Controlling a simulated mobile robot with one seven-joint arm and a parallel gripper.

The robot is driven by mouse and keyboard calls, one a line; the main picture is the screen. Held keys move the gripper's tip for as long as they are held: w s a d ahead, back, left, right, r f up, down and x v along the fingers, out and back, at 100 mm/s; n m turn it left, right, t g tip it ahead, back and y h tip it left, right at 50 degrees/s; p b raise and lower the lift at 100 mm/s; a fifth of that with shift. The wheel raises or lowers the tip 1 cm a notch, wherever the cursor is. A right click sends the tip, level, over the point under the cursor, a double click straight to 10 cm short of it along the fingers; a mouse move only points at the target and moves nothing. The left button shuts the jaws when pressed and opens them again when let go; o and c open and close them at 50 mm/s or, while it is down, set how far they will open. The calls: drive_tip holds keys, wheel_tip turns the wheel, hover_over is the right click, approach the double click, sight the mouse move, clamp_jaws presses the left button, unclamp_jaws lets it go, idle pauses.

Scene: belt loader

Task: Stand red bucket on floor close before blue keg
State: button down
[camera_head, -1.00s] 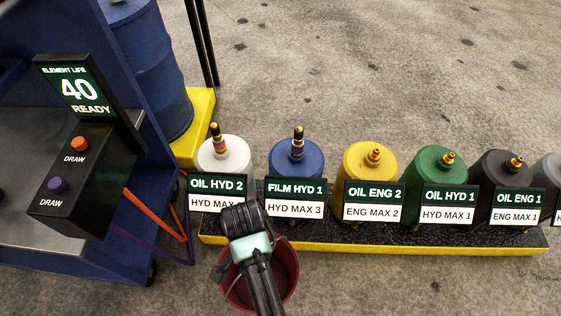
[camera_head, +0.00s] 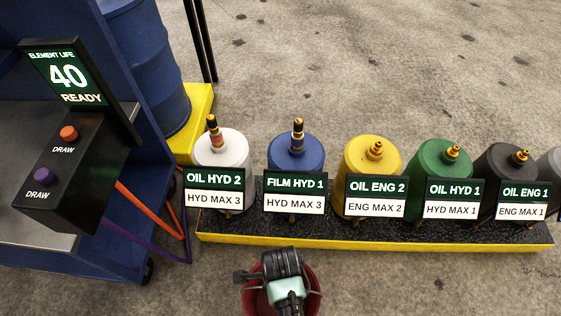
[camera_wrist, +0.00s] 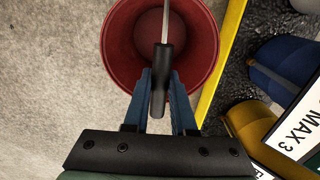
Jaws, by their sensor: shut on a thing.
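The red bucket (camera_head: 314,297) is at the bottom middle of the head view, on the near side of the kegs' tray and mostly hidden by my gripper (camera_head: 284,288). The wrist view looks down into the open, empty-looking bucket (camera_wrist: 120,45). There, my gripper's blue fingers (camera_wrist: 160,78) are shut on the black grip of the bucket's handle (camera_wrist: 160,95). The blue keg (camera_head: 294,153) stands on the tray behind a "FILM HYD 1 / HYD MAX 3" sign. The bucket is apart from the tray, roughly in line with this keg. I cannot tell whether its base touches the floor.
The black-topped tray with a yellow edge (camera_head: 400,243) holds a row of white, blue, yellow, green and black kegs. A blue cart with a control box (camera_head: 75,165) stands left, with orange and purple hoses (camera_head: 150,240). Concrete floor (camera_head: 420,285) is clear in front.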

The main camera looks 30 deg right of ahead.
wheel_tip(320, 180, down, 4)
drive_tip(key=shift+w+f+b, duration=0.1)
drive_tip(key=shift+b, duration=0.95)
drive_tip(key=c, duration=0.7)
unclamp_jaws()
drive_tip(key=shift+f, duration=0.1)
drive_tip(key=shift+c, duration=0.2)
